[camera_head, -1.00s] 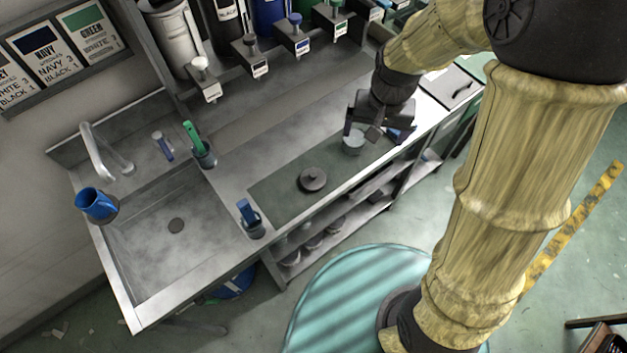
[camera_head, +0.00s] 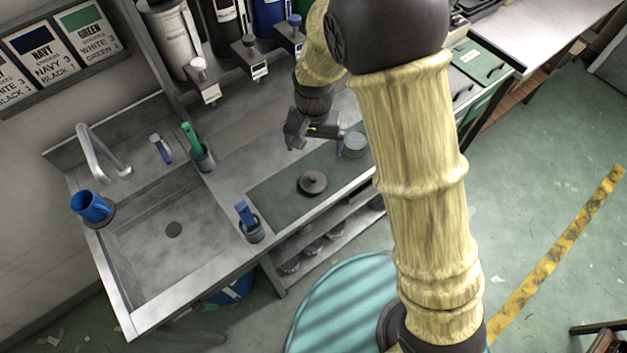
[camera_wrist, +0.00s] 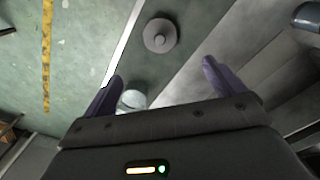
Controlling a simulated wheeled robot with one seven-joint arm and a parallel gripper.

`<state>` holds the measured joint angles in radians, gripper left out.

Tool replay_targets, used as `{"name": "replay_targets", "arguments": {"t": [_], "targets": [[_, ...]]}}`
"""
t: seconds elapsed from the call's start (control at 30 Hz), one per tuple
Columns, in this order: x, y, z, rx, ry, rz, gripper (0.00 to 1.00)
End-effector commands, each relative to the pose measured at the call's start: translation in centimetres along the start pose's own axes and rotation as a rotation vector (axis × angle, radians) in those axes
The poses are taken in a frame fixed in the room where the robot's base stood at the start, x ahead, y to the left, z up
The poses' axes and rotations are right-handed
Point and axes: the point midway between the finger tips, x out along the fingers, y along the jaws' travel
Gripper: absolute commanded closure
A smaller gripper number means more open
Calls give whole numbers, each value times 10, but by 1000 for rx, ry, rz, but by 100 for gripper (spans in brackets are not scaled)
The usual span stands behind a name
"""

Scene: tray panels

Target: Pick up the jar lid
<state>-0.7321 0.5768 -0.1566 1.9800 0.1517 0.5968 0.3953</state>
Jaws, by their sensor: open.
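The jar lid (camera_head: 312,182) is a dark grey disc with a round knob on top. It lies flat on the dark green mat (camera_head: 270,198) on the steel counter. In the wrist view the lid (camera_wrist: 160,36) shows beyond the fingertips, near the top middle. My gripper (camera_head: 314,143) is open and empty, above the counter and behind the lid in the head view. Its purple fingers also show spread in the wrist view (camera_wrist: 160,72). A pale glass jar (camera_head: 355,144) stands at the right end of the mat and also shows near the left finger (camera_wrist: 133,99).
A sink (camera_head: 172,255) with a tap (camera_head: 102,152) is at the left. A holder with a blue-handled tool (camera_head: 250,222) stands near the front edge, and a green-handled one (camera_head: 197,147) behind. Dispensers (camera_head: 250,58) line the back. The mat around the lid is clear.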

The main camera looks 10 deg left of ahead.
Motion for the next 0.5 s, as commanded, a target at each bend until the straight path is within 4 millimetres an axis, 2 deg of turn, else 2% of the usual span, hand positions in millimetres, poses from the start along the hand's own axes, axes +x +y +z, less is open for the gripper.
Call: {"name": "replay_targets", "arguments": {"t": [0.2,0.5], "targets": [[36,1,1,1,-4,2,5],[80,0,1,1,-2,1,5]]}}
